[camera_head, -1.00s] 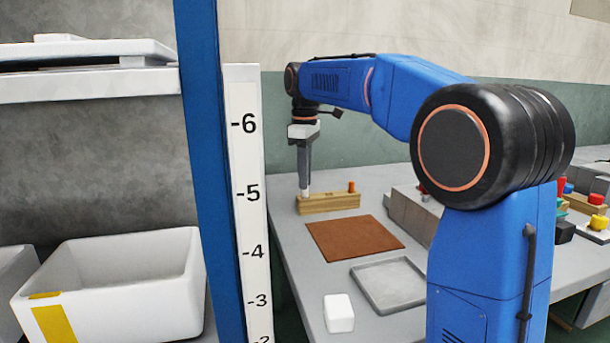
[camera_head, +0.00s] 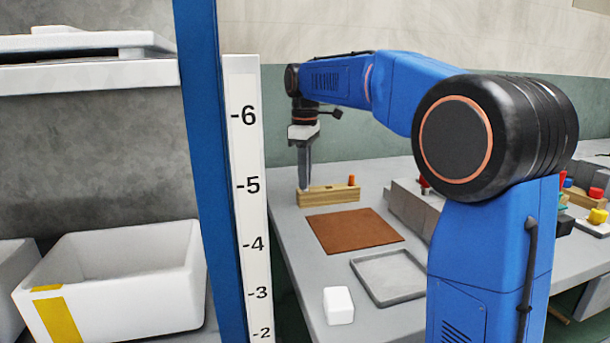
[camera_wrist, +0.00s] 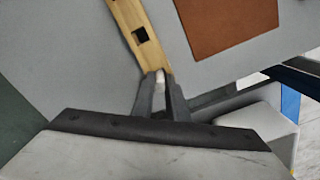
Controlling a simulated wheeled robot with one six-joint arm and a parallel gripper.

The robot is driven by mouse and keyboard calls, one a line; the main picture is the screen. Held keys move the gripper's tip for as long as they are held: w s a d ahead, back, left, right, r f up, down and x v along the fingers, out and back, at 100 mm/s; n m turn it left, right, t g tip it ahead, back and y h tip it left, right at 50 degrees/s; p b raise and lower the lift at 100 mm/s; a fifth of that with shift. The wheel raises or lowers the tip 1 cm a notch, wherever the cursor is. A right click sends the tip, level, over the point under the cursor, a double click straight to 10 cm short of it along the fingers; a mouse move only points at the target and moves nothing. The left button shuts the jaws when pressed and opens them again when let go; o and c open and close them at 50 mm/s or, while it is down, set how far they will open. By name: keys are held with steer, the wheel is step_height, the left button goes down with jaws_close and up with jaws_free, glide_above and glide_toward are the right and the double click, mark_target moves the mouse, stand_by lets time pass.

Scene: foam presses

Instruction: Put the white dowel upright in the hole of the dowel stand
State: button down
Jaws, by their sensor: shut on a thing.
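The dowel stand (camera_head: 330,196) is a long pale wooden block on the grey table, with an orange peg upright at its right end. In the wrist view the stand (camera_wrist: 128,17) shows a dark square hole (camera_wrist: 141,35) in its top, apart from my fingers. My gripper (camera_head: 304,188) points down at the stand's left end, fingertips at its top. It is shut on the white dowel (camera_wrist: 160,76), which shows as a small white strip between the fingers. The dowel's lower end is hidden, so I cannot tell how deep it sits in the stand.
A brown mat (camera_head: 354,230) lies in front of the stand. A grey tray (camera_head: 362,268) and a white block (camera_head: 338,306) are nearer. Grey boxes (camera_head: 412,208) stand right of the mat. A blue post (camera_head: 208,170) and a white bin (camera_head: 115,240) are at left.

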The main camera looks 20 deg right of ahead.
steer(key=shift+f, duration=0.5)
steer(key=c, duration=1.7)
jaws_free()
steer(key=shift+o, duration=0.2)
steer(key=shift+r, duration=0.1)
step_height(320, 180, up, 17)
steer(key=shift+r, duration=0.15)
